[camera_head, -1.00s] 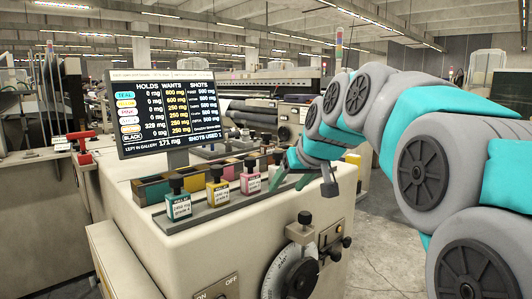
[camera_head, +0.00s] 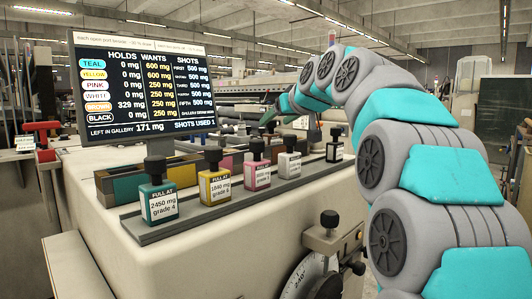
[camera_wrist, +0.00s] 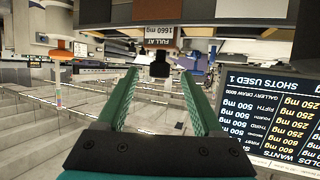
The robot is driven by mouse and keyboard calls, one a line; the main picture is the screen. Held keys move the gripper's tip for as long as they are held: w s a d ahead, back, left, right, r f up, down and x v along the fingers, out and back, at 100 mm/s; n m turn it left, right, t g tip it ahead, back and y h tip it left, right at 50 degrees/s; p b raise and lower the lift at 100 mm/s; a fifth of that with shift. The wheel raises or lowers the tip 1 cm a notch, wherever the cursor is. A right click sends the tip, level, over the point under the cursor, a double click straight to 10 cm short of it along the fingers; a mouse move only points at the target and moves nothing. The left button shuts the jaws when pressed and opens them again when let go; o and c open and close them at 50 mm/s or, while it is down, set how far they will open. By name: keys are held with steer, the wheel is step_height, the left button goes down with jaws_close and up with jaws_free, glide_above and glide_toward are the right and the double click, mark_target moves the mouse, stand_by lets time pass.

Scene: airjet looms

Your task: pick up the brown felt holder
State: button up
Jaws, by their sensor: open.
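In the wrist view, which is upside down, a brown-edged holder (camera_wrist: 160,41) labelled "FULL AT 1660 mg" hangs from the top edge with its black cap (camera_wrist: 160,66) downward. Most of its body is cut off or in shadow, so its colour is hard to confirm. My gripper (camera_wrist: 162,78) shows two green fingers, spread apart. The holder's cap appears between the fingertip lines, apart from both fingers.
A rail on the machine top carries teal (camera_head: 158,202), yellow (camera_head: 214,184), pink (camera_head: 257,174), white (camera_head: 289,165) and black (camera_head: 334,151) holders. A display board (camera_head: 145,85) stands behind them. A dial (camera_head: 315,278) is on the machine's front.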

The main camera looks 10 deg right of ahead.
mark_target(267, 127)
steer(key=shift+x, duration=3.7)
jaws_close()
